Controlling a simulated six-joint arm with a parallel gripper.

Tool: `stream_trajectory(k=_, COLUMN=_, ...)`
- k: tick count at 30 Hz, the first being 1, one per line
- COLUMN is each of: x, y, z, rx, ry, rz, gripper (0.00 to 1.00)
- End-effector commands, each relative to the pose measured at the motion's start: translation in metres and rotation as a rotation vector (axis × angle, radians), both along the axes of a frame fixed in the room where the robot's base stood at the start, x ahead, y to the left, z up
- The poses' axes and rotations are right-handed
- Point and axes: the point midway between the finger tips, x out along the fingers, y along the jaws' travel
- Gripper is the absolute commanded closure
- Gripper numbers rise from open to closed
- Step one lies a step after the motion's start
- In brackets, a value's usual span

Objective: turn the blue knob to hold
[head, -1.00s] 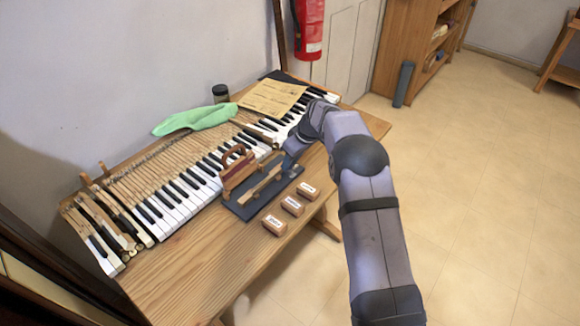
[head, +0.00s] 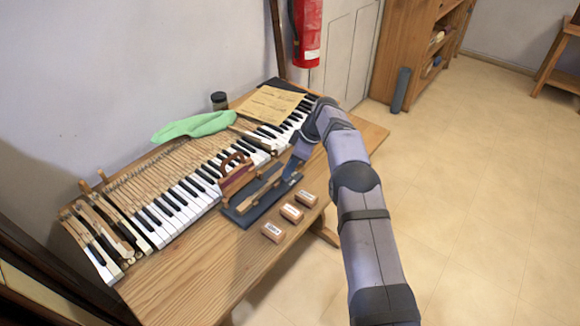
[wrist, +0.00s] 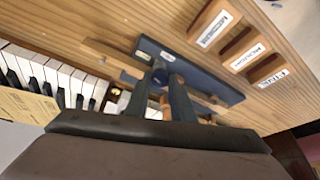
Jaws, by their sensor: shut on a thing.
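The dark blue-grey base plate (head: 240,217) lies on the bench in front of the piano keys, with a wooden piece on top of it. In the wrist view the same plate (wrist: 205,83) runs across the picture and carries the round blue knob (wrist: 160,73). My gripper (wrist: 161,84) has its two fingers closed around the knob, one on each side. In the head view my gripper (head: 293,168) reaches down to the plate's right end, and the knob is hidden. A small white label (wrist: 143,55) is beside the knob, too small to read.
Three labelled wooden blocks (head: 292,212) stand in a row in front of the plate. A wooden-handled piece (head: 238,178) stands behind it by the keys (head: 190,200). A green cloth (head: 195,126) and a paper sheet (head: 270,105) lie farther back.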

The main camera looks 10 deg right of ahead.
Motion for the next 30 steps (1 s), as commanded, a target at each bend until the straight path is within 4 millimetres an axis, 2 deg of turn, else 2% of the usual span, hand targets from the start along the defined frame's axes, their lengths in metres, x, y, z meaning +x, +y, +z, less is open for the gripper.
stream_trajectory(k=8, x=0.0, y=-0.001, z=0.0, rx=-0.001, ry=-0.001, rz=0.001, gripper=1.0)
stream_trajectory(k=9, x=0.0, y=-0.001, z=0.0, rx=-0.001, ry=-0.001, rz=0.001, gripper=0.76)
stream_trajectory(k=11, x=0.0, y=-0.001, z=0.0, rx=-0.001, ry=-0.001, rz=0.001, gripper=0.61)
stream_trajectory(k=12, x=0.0, y=-0.001, z=0.0, rx=-0.001, ry=0.0, rz=0.0, gripper=0.6)
stream_trajectory(k=23, x=0.0, y=-0.002, z=0.003, rx=-0.001, ry=-0.002, rz=-0.001, gripper=0.6)
stream_trajectory(k=30, x=-0.003, y=-0.011, z=0.026, rx=-0.001, ry=-0.003, rz=-0.002, gripper=0.6)
